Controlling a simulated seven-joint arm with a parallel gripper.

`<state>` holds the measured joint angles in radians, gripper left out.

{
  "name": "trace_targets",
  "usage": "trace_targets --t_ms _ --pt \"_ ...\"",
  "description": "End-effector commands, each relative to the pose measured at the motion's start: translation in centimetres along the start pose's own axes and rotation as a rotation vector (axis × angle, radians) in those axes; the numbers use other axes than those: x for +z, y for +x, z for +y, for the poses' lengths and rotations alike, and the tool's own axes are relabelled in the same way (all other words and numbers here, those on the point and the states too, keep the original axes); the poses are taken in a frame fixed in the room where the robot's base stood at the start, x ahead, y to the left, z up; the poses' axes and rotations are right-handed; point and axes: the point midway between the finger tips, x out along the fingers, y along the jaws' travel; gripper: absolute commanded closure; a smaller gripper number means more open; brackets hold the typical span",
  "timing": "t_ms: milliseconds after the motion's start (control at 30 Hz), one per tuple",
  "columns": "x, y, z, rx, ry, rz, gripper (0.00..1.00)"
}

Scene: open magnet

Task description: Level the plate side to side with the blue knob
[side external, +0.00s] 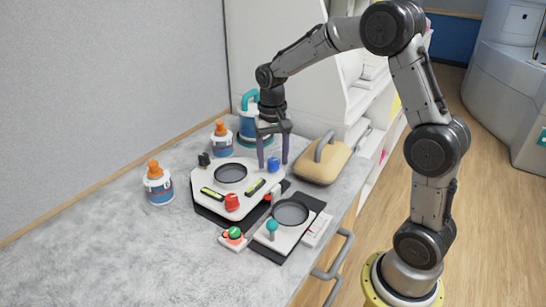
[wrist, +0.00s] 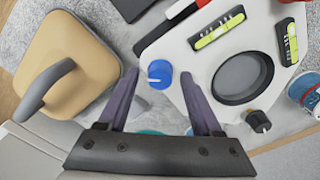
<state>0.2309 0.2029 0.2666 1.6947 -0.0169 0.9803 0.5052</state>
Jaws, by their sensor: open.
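The white plate (side external: 214,181) sits on a dark base on the counter and has a round grey recess. The blue knob (side external: 274,164) is at its right corner; it also shows in the wrist view (wrist: 160,73). My gripper (side external: 272,166) is open above that corner and points down. In the wrist view its fingertips (wrist: 160,77) lie on either side of the blue knob, with gaps and no visible grip. Two green level vials sit on the plate, one near (wrist: 219,31) and one farther (wrist: 292,43). Their bubbles are too small to read surely.
A red knob (side external: 232,202) and black knob (side external: 203,159) are on the plate's other corners. A tan block with a grey handle (side external: 318,170) stands close right. A smaller unit with a teal knob (side external: 272,227) is in front. Orange-capped bottles (side external: 158,187) stand left.

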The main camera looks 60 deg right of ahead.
Motion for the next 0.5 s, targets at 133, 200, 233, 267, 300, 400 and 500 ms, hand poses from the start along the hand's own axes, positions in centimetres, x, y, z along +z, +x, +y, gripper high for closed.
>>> trace_targets --t_ms 133,200,233,267,300,400,500 --pt "0.0 -0.3 0.0 0.0 0.0 0.0 0.34" --pt "-0.1 -1.0 -0.1 -0.001 0.0 0.002 0.34" --pt "-0.1 -1.3 -0.1 -0.001 0.0 0.002 0.34" --pt "-0.1 -1.8 -0.1 -0.002 0.0 0.003 0.34" --pt "-0.1 -2.5 -0.1 -0.002 0.0 0.003 0.34" --pt "-0.1 -4.6 -0.1 -0.003 0.0 0.005 0.34" --pt "-0.1 -6.9 -0.1 -0.003 0.0 0.005 0.34"
